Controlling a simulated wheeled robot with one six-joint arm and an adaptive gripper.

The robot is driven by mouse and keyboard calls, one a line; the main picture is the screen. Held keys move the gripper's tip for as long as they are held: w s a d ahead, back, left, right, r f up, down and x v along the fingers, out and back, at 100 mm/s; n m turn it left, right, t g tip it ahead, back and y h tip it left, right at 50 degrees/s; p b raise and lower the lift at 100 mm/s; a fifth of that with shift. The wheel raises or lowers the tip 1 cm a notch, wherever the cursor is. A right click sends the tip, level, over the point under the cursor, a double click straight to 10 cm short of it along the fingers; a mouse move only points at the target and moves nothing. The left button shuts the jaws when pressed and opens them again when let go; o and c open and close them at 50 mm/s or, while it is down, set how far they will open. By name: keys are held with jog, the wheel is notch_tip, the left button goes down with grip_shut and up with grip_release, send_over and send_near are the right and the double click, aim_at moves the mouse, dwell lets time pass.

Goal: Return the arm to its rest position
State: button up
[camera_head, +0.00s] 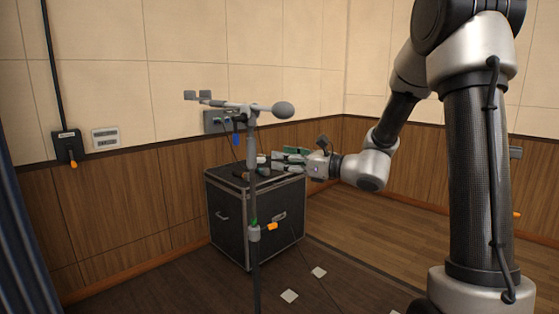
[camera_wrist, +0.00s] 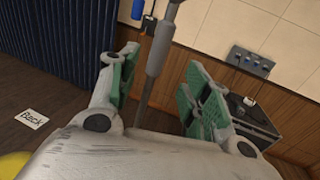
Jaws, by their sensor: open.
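My gripper (camera_head: 292,158) is stretched out to the left in the head view, in front of or above the black case; its exact distance from the case is hard to tell. In the wrist view, the two green-padded fingers of my gripper (camera_wrist: 160,90) stand wide apart. No object is held. The grey pole of a microphone stand (camera_wrist: 158,55) shows between and beyond the fingers. I cannot tell how near it is.
The microphone stand (camera_head: 252,185) rises left of my gripper. A black case (camera_head: 230,222) stands by the wall with small items on top. A wall panel with knobs (camera_wrist: 250,61) is beyond. A dark curtain (camera_head: 20,235) hangs at left. Floor at right is clear.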

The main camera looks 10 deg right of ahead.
jog(key=s+d+f+n+g+h, duration=0.1)
jog(key=s+f+n+g+h, duration=0.1)
jog(key=s+f+n+g, duration=0.55)
jog(key=s+d+f+n+g+h, duration=0.15)
jog(key=s+f+n, duration=0.3)
jog(key=s, duration=0.65)
jog(key=s+d+r+n+g+h, duration=0.25)
jog(key=s+d+n+h, duration=0.35)
jog(key=s+d+n, duration=0.45)
jog(key=s+d+r+n+t+h, duration=0.3)
jog(key=s+d+r+n, duration=0.1)
jog(key=r, duration=0.2)
jog(key=shift+d+r+t+h, duration=0.25)
jog(key=shift+d+t+h, duration=0.05)
jog(key=shift+t+h, duration=0.05)
jog(key=shift+c, duration=0.2)
